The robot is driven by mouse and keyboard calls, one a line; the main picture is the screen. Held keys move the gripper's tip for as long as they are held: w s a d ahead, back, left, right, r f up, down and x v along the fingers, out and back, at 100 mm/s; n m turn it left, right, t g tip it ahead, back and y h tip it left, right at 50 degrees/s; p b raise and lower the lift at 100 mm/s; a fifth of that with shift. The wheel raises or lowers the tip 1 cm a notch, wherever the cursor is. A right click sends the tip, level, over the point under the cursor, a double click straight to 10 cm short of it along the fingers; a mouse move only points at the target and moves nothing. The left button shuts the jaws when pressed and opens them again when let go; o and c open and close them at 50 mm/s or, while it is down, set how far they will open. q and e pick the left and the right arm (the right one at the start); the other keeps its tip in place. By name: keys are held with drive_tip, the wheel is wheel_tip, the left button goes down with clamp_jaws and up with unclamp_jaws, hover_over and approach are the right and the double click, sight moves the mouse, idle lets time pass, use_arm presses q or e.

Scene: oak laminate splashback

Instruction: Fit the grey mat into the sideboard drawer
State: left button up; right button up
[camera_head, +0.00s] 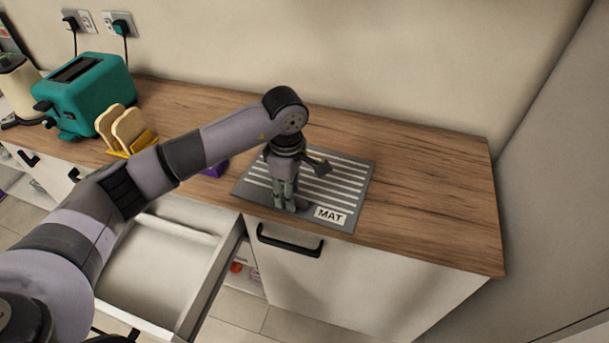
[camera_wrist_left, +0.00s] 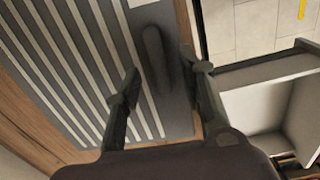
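The grey mat (camera_head: 350,185) with white stripes and a "MAT" label lies flat on the wooden counter, near its front edge. In the left wrist view the striped mat (camera_wrist_left: 75,70) fills much of the left side. My left gripper (camera_head: 285,208) points down over the mat's front part, left of the label. In the wrist view its two fingers (camera_wrist_left: 162,75) are apart with nothing held between them; I cannot tell whether they touch the mat. The sideboard drawer (camera_head: 150,275) is pulled out, left of the mat and below counter level; my left arm covers part of it. My right gripper is out of view.
A teal toaster (camera_head: 95,92) and bread slices in a yellow rack (camera_head: 128,130) stand on the counter at left. A purple item (camera_head: 215,168) is partly hidden behind my arm. The counter (camera_head: 430,190) right of the mat is clear. A black handle (camera_head: 290,243) sits below the mat.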

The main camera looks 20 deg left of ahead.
use_arm(q)
drive_tip(key=shift+f, duration=0.4)
drive_tip(key=shift+c, duration=0.2)
clamp_jaws()
drive_tip(key=shift+r, duration=0.1)
